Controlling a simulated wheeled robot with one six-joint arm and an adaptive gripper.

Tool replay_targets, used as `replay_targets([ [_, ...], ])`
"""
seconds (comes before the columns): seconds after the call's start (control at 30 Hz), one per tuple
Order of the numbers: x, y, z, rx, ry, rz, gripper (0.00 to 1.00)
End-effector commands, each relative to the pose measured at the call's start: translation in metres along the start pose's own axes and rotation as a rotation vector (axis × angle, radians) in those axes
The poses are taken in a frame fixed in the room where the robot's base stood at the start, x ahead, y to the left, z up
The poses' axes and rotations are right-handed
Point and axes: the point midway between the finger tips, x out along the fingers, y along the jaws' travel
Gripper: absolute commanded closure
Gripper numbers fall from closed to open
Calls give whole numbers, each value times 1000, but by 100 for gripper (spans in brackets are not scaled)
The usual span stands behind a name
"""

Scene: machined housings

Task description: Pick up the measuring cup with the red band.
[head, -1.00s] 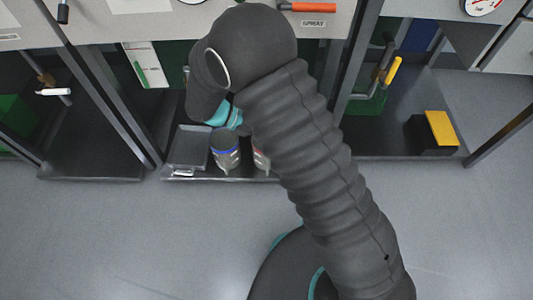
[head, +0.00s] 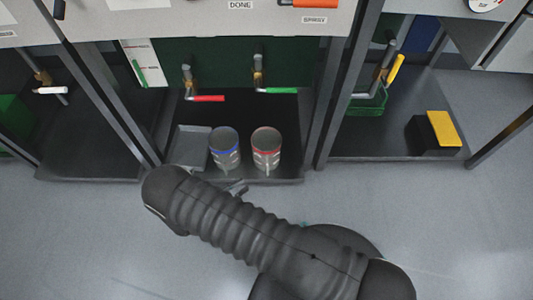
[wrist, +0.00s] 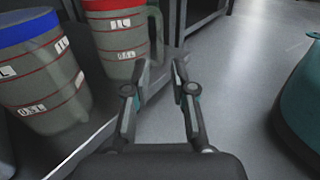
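The measuring cup with the red band (head: 266,150) stands upright on the dark low shelf in the head view, right of a measuring cup with a blue band (head: 224,148). In the wrist view the red-banded cup (wrist: 118,40) is at upper left, its handle toward the right, and the blue-banded cup (wrist: 42,75) is at far left. My gripper (wrist: 161,75) is open and empty, its fingers pointing forward, near the shelf's front edge and to the right of the red-banded cup. In the head view my arm hides most of the gripper.
A grey tray (head: 189,147) lies left of the cups. Behind them are taps with a red handle (head: 208,98) and a green handle (head: 282,90). Dark uprights (head: 335,90) flank the bay. The floor (head: 100,240) in front is clear.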

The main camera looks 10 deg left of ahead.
Motion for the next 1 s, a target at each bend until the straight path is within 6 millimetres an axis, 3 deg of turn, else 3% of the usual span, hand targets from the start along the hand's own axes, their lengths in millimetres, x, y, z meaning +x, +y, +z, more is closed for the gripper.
replay_targets([
  [0.3,57,-1,2,0,2,-6,75],
  [0.63,81,0,4,1,2,-4,75],
  [1.0,124,1,8,1,3,-3,75],
])
